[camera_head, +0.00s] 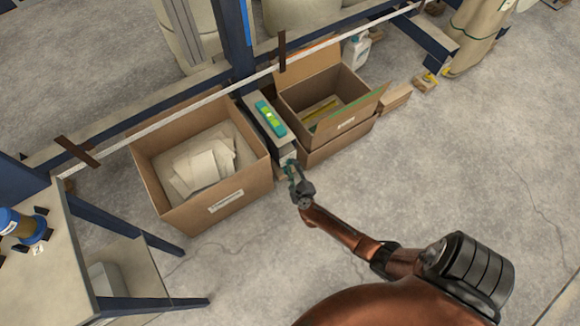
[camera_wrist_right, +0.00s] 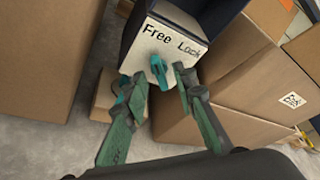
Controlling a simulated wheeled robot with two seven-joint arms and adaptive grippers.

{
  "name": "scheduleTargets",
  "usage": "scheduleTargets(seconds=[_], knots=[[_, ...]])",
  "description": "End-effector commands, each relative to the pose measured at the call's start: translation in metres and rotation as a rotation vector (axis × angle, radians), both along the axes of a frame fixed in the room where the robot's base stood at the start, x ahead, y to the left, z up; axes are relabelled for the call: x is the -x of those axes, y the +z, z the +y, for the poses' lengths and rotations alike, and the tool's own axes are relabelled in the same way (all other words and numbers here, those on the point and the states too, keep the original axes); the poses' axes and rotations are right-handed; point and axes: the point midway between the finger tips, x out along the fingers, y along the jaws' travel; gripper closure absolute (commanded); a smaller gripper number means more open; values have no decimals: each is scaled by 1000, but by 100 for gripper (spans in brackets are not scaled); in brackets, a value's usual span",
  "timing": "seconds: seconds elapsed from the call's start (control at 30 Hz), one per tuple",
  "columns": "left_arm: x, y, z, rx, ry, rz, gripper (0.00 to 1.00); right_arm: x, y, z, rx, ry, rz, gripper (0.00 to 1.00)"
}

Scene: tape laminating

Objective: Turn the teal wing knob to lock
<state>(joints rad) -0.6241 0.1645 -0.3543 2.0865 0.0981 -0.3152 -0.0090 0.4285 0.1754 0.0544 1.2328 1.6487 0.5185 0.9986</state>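The teal wing knob (camera_wrist_right: 158,72) sits on a pale panel (camera_wrist_right: 186,50) marked "Free" on the left and "Lock" on the right. In the right wrist view its wing looks near upright, tilted slightly, below and between the words. My right gripper (camera_wrist_right: 160,84) is open, with one green finger on each side of the knob. The fingertips look close to it; I cannot tell whether they touch. In the head view the right gripper (camera_head: 293,172) is at the near end of the narrow grey box (camera_head: 262,125), and the knob cannot be made out. My left gripper is not in view.
An open carton (camera_head: 212,205) with paper sheets stands left of the narrow box. Another open carton (camera_head: 345,122) stands close on its right. A green level-like object (camera_head: 270,118) lies on top of the box. The floor (camera_head: 440,180) to the right is clear.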

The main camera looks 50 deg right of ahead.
Motion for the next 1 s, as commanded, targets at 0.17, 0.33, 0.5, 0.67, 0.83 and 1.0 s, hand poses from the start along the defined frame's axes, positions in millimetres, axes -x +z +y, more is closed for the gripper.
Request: scheduleTargets(seconds=[0.17,0.33,0.5,0.67,0.83,1.0], knots=[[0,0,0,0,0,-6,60,-2,0,-1,0,1,-1,75],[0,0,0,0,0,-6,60,-2,1,-1,0,1,-1,79],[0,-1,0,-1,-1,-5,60,-2,0,-1,1,1,0,90],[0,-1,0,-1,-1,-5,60,-2,0,-1,1,1,0,100],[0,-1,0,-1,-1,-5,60,-2,0,-1,1,1,0,100],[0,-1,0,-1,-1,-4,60,-2,0,-1,-3,1,-2,100]])
